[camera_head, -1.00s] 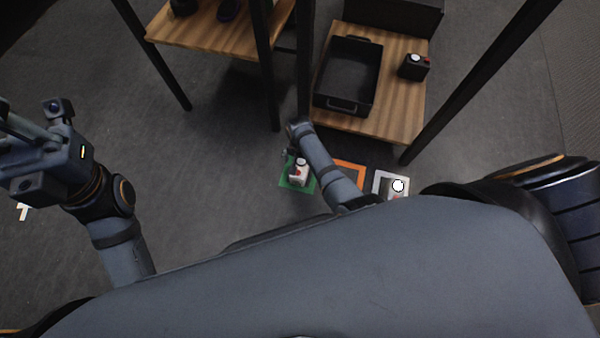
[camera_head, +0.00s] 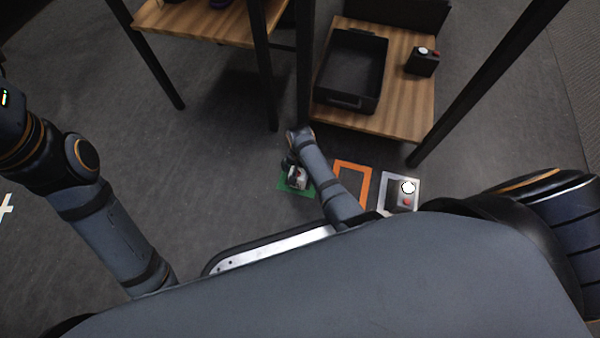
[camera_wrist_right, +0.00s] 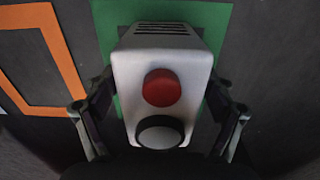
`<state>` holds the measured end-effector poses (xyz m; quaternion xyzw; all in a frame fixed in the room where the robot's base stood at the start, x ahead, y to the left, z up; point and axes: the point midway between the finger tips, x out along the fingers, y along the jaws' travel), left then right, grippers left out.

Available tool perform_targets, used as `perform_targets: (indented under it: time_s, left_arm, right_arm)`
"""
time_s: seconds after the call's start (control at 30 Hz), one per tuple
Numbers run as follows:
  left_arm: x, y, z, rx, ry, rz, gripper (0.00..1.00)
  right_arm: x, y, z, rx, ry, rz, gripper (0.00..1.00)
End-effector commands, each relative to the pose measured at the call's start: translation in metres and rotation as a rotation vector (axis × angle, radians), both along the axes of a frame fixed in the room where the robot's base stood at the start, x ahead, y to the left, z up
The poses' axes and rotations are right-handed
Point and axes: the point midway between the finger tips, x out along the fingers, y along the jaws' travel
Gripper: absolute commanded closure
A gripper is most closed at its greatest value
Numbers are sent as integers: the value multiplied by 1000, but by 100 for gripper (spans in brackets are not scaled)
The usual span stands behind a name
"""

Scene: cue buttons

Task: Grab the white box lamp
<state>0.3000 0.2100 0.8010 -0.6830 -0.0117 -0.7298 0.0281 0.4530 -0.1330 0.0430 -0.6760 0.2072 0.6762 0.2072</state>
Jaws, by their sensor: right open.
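A white box (camera_wrist_right: 162,75) with a red button and a round pale lamp sits on a green-framed mat (camera_wrist_right: 217,20) in the right wrist view. It also shows in the head view (camera_head: 298,175), partly hidden by my right arm. My right gripper (camera_wrist_right: 160,125) is open, one finger on each side of the box; I cannot tell whether they touch it. A second box (camera_head: 403,196), greyish, with a bright white lamp and a red button, sits on a white-framed mat (camera_head: 387,189). My left gripper is out of view; only its arm shows at the left.
An orange-framed mat (camera_head: 337,179) lies empty between the two boxes. A wooden shelf (camera_head: 396,110) holds a black tray (camera_head: 346,103) and a black box (camera_head: 424,62) with a lamp and red button. Dark posts stand close to my right arm.

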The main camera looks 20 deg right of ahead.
Motion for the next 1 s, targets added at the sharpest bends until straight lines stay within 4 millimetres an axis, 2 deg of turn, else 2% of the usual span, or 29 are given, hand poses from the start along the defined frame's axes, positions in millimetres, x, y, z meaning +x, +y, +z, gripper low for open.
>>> perform_targets:
  time_s: [0.23, 0.83, 1.0]
  left_arm:
    - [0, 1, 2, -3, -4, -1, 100]
    - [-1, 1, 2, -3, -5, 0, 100]
    - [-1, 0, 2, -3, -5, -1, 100]
  right_arm:
    - [0, 0, 0, 0, 0, 0, 17]
    - [0, 0, 0, -1, 1, 0, 97]
    - [1, 0, 0, -1, -1, 0, 98]
